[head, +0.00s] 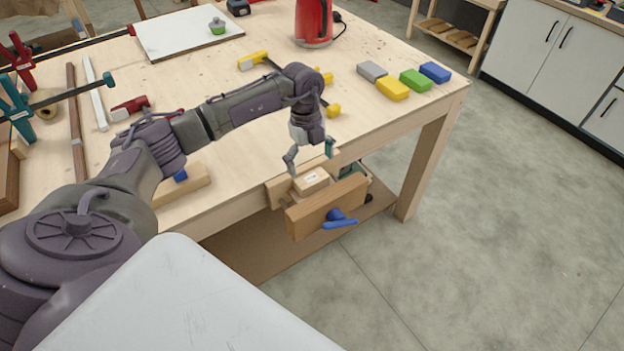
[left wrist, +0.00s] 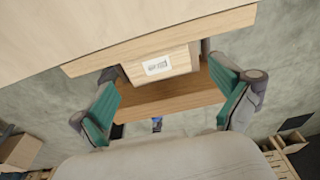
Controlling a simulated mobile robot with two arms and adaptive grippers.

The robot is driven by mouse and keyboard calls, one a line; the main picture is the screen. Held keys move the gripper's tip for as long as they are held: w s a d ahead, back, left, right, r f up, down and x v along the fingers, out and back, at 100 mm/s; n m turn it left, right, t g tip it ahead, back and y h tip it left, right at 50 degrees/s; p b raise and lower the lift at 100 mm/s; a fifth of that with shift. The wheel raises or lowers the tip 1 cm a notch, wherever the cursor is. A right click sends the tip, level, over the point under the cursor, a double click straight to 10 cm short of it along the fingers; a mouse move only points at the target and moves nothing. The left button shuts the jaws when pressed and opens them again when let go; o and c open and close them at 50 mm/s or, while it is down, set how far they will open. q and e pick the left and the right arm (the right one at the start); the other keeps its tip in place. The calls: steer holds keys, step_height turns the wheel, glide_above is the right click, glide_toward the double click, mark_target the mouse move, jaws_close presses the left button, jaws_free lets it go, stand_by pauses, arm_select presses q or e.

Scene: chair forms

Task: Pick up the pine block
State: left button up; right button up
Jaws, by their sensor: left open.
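The pine block (head: 312,180) is a small light wooden block with a white label on its top. It sits between the jaws of the wooden vise (head: 327,208) at the table's front edge. In the left wrist view the block (left wrist: 160,65) lies ahead between my fingers. My left gripper (head: 310,157) is open above the block, its fingertips apart on either side and pointing down. It also shows in the left wrist view (left wrist: 170,100) with green finger pads, nothing between them touching the block. My right gripper is not in view.
The workbench (head: 250,140) holds several coloured blocks such as a green one (head: 415,80), a red kettle-like thing (head: 313,22), a white board (head: 180,35) and yellow and red clamps. The vise's blue handle (head: 338,219) sticks out in front. Floor is clear at right.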

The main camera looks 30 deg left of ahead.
mark_target(312, 178)
arm_select(q)
steer(key=shift+s+d+f+p, duration=0.1)
steer(key=shift+s+f+p, duration=0.15)
steer(key=shift+f, duration=0.25)
steer(key=shift+s+d+f+p, duration=0.1)
steer(key=shift+f+p, duration=0.25)
steer(key=shift+f, duration=0.1)
step_height(312, 178, down, 2)
steer(key=shift+d+f, duration=0.1)
steer(key=shift+f, duration=0.35)
steer(key=shift+c, duration=0.3)
steer(key=c, duration=0.8)
steer(key=shift+c, duration=0.2)
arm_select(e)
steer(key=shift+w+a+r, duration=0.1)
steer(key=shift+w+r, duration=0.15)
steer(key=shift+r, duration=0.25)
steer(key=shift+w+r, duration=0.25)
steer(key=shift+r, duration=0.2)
